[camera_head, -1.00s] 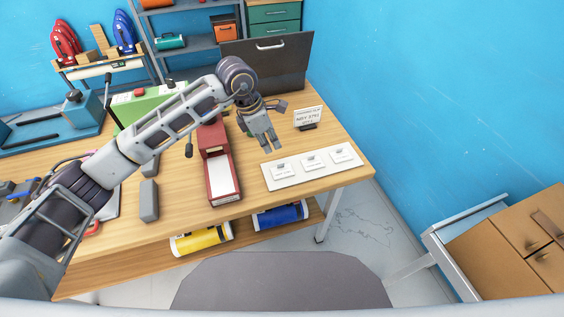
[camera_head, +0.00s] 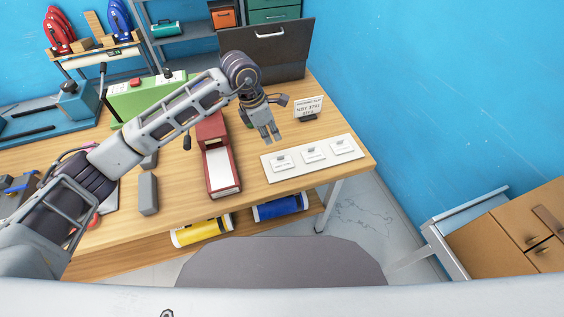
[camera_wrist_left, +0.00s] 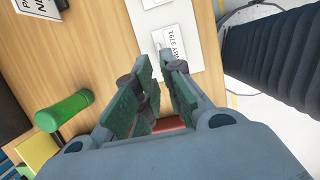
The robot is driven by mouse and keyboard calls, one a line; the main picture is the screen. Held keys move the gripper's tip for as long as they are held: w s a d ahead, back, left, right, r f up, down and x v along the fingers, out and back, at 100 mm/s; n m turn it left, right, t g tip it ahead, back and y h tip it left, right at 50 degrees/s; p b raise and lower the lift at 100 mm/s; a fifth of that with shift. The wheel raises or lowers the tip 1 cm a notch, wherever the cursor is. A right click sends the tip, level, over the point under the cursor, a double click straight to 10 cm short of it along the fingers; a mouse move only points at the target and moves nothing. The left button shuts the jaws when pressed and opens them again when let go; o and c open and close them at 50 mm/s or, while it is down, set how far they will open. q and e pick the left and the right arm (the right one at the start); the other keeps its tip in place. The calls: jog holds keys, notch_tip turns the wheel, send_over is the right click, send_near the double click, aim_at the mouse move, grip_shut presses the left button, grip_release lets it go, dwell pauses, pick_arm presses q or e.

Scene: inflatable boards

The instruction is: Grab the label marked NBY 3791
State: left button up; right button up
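A white strip board (camera_head: 297,162) with three small white labels lies near the table's front right corner. In the left wrist view a label (camera_wrist_left: 172,44) on the board reads NBY 3791; it appears to be the board's leftmost label (camera_head: 281,163) in the head view, where its print is too small to read. A small sign (camera_head: 308,107) behind the board also shows NBY 3791. My left gripper (camera_head: 270,136) is above the table, just behind and left of the board. Its fingers (camera_wrist_left: 158,82) are apart with nothing held. My right gripper is out of view.
A red open box (camera_head: 222,172) stands left of the board. A dark case (camera_head: 268,55) stands behind my gripper. A grey block (camera_head: 148,193) and green box (camera_head: 145,98) are further left. In the left wrist view a green cylinder (camera_wrist_left: 64,111) lies beside the gripper.

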pick_arm(q)
jog(key=x, duration=0.4)
jog(key=shift+d+f, duration=0.1)
jog(key=shift+f, duration=0.6)
jog(key=shift+w+d+f, duration=0.1)
jog(key=shift+d+f, duration=0.05)
jog(key=shift+f, duration=0.15)
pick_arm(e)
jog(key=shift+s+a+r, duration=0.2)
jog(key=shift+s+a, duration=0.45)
